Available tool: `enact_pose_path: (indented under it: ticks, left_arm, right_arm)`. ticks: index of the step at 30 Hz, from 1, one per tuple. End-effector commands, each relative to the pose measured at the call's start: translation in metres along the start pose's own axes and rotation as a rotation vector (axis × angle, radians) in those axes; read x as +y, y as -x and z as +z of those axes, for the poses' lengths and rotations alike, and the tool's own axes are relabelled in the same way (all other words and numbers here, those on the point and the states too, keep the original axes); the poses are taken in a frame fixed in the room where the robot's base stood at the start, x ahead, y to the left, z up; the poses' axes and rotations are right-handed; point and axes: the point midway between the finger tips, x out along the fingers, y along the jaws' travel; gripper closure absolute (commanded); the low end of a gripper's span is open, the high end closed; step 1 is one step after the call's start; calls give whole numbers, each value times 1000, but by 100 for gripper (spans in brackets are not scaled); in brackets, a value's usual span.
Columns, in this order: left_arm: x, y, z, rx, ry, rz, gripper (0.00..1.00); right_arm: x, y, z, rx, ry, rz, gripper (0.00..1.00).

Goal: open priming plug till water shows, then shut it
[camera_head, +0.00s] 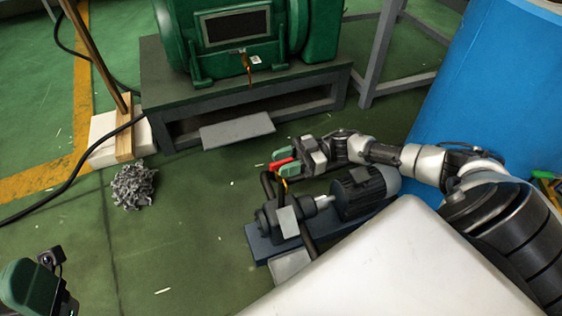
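A small pump (284,221) with a dark finned motor (360,194) sits on a blue base low on the floor. A red handle (279,164), seemingly the priming plug's, shows above the pump's left end. My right gripper (285,162) reaches in from the right with its green fingertips on both sides of the red handle, and it looks shut on it. The plug's seat is mostly hidden under the gripper, and no water can be made out. Part of my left gripper (38,287) shows at the bottom left corner; its fingertips cannot be made out clearly.
A large green machine (235,30) stands on a grey plinth behind the pump. A blue drum (495,85) stands at the right, near my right arm. A grey shredded heap (133,186) lies on the floor at left. Green floor between is clear.

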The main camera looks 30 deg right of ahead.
Motion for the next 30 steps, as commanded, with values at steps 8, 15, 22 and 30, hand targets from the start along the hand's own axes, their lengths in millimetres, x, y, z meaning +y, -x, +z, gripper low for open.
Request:
enact_pose_path:
  ticks: [8, 15, 22, 30]
  left_arm:
    - [0, 1, -5, -19, 3, -14, 0]
    - [1, 7, -5, -39, 5, -23, 0]
    - [1, 7, -5, -39, 5, -23, 0]
    - [1, 6, -6, -36, 5, -23, 0]
  right_arm:
    - [1, 55, -1, -3, -1, 4, 62]
    - [1, 90, 0, 0, 0, 1, 62]
    - [0, 99, 0, 2, 1, 0, 62]
    - [-2, 92, 0, 16, 6, -6, 62]
